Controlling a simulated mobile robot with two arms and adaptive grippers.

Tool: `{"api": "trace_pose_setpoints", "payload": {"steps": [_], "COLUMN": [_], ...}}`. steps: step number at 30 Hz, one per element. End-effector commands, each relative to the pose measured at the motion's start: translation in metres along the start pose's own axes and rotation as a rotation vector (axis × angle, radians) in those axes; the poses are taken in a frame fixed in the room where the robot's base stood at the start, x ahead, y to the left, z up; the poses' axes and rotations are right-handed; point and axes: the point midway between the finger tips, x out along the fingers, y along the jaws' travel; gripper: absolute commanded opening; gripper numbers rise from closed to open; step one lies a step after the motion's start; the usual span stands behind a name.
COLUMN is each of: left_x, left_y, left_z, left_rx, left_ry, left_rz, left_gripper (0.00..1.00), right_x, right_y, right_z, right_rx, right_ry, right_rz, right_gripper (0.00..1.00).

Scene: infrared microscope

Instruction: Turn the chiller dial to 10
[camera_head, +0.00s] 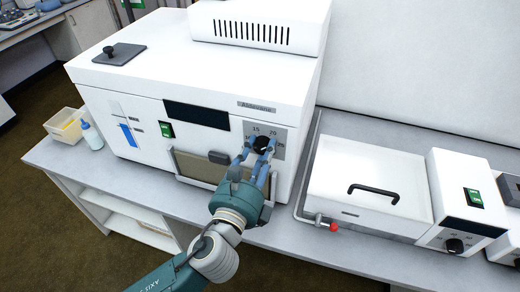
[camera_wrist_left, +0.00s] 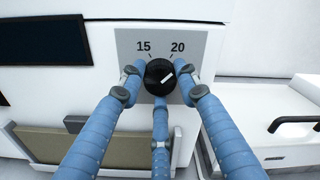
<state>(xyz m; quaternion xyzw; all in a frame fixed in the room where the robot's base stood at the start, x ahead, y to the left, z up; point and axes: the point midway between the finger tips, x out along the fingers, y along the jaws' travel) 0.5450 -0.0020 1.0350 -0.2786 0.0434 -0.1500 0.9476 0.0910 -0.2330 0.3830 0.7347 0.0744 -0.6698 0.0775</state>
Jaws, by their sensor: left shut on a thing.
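The chiller is a large white box (camera_head: 215,70) on the bench. Its black round dial (camera_head: 263,144) sits on a grey scale plate at the right of the front face. In the left wrist view, the dial (camera_wrist_left: 159,78) has a white mark pointing right and slightly up, clockwise of the 20 tick. The numbers 15 and 20 show above it. The 10 is not readable there. My left gripper (camera_head: 258,150) has its blue fingers around the dial, one on each side and one below, shut on it. My right gripper is not in view.
A beige panel in a metal frame (camera_head: 200,170) projects below the dial at the left. A white lidded bath (camera_head: 370,180) with a black handle stands to the right, with a red-tipped tap (camera_head: 333,227) low at its front. A small bottle (camera_head: 92,136) stands at the left.

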Motion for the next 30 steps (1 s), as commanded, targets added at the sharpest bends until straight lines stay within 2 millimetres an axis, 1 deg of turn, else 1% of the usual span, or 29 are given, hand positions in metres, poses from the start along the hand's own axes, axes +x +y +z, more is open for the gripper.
{"api": "trace_pose_setpoints", "payload": {"steps": [1, 30], "left_x": [-0.0012, -0.0009], "left_y": [0.0014, 0.0000], "left_z": [-0.0046, -0.0040], "left_rx": [-0.050, -0.973], "left_ry": [0.008, 0.006], "left_rz": [0.004, 0.007], "left_gripper": [0.06, 0.06], "right_x": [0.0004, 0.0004], "right_y": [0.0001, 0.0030], "right_z": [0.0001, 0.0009], "right_rx": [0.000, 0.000], "right_ry": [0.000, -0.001], "right_rz": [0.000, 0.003], "right_gripper": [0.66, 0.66]}}
